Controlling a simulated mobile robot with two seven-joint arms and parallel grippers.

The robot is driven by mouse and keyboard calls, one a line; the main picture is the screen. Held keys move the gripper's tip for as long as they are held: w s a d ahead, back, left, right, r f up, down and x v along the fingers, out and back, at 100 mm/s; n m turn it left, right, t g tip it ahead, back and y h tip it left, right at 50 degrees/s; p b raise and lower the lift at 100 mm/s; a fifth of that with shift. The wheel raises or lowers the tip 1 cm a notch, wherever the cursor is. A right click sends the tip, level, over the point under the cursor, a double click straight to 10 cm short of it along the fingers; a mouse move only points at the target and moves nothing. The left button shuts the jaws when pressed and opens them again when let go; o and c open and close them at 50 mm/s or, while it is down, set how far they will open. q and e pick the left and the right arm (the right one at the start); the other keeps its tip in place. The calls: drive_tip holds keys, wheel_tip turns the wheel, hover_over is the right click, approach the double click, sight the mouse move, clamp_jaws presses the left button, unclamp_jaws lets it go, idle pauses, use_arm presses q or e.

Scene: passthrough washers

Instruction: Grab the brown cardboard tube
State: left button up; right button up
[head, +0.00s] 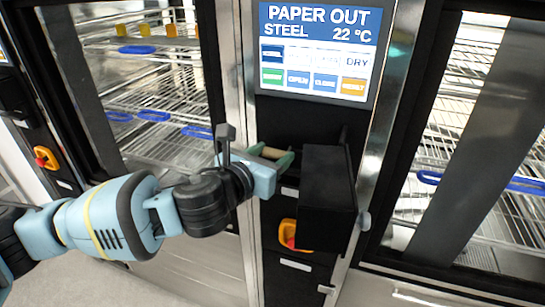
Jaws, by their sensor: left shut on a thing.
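The brown cardboard tube (273,153) is a small tan roll core beside the black printer box on the washer's front column. My left gripper (275,158) comes in from the left and is shut on the tube, its greenish fingers on either side of it. Part of the tube is hidden by the fingers. The black box (328,195) sticks out from the column just right of the gripper. The screen (317,52) above reads "PAPER OUT". My right gripper is not in view.
Glass doors with wire racks stand left (150,85) and right (470,130) of the column. A red and yellow switch (288,233) sits below the gripper, and another (45,157) at far left. A round knob (364,221) projects right of the box.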

use_arm(q)
drive_tip(key=o, duration=1)
drive_tip(key=shift+v, duration=3.9)
drive_tip(key=shift+f, duration=0.1)
